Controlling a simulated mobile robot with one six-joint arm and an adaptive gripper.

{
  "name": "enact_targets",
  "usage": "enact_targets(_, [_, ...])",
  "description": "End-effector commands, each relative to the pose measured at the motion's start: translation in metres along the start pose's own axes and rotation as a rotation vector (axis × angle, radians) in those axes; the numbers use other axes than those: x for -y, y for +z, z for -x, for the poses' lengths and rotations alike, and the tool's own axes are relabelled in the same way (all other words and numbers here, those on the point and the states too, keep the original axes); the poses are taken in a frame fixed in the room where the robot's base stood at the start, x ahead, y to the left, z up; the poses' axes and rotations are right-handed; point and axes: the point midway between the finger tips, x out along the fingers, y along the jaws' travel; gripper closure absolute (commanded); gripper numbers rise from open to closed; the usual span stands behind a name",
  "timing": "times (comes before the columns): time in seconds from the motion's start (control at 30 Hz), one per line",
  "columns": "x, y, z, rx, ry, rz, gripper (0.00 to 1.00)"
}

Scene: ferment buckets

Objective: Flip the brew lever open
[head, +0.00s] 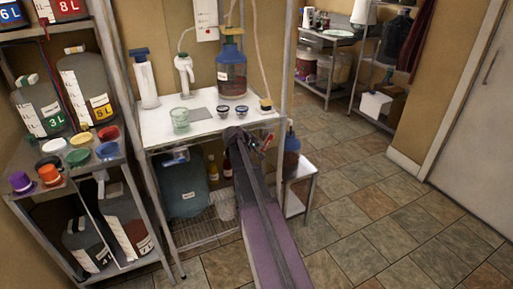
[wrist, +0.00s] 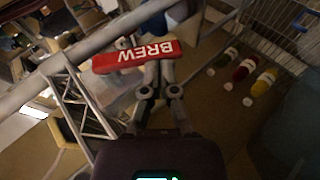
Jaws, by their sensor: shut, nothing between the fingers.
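The red brew lever (wrist: 125,57), marked BREW in white, lies across the upper middle of the wrist view, beside a grey metal bar. My gripper (wrist: 158,74) is shut and empty. Its fingertips are at the lever's lower edge near its right end; I cannot tell if they touch it. In the head view my gripper (head: 262,146) is small, at the front right corner of the white table, with a bit of red beside it. The lever's pivot is not clear.
The white table (head: 155,128) holds a large blue-capped bottle (head: 231,72), a glass (head: 180,120) and small cups. A shelf rack with jugs stands at left. A blue-topped bottle (head: 291,150) stands on a low white stand (head: 303,183). Tiled floor (head: 380,215) at right is clear.

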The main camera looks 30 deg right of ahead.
Motion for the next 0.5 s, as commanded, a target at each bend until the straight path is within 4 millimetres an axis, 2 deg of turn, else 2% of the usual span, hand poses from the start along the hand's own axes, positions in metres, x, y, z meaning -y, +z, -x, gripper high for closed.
enact_targets(0.5, [-0.0107, 0.0029, -0.0016, 0.008, 0.001, -0.006, 1.00])
